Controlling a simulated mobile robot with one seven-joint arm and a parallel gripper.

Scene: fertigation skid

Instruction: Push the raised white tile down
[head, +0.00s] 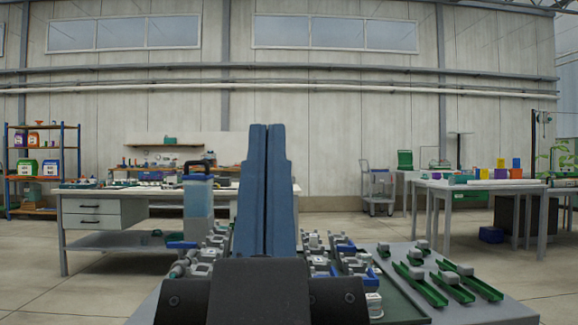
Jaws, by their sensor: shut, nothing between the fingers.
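My gripper (267,130) stands upright in the middle of the head view, its two long blue fingers pressed together with nothing between them. The fingers and their dark base cover the middle of the bench in front of me. I cannot pick out a raised white tile; part of the work area is hidden behind the gripper. Grey and white fittings (317,258) with some blue parts crowd the bench on both sides of the fingers. A small white labelled container (374,304) is at the right of the gripper base.
Green channels (420,284) holding grey pieces lie on the grey bench top (487,308) at right. A bluish tank (198,200) with a dark handle rises left of the fingers. Workbenches (92,212) and (473,186), a shelf rack (41,168) and a trolley (377,187) stand farther back.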

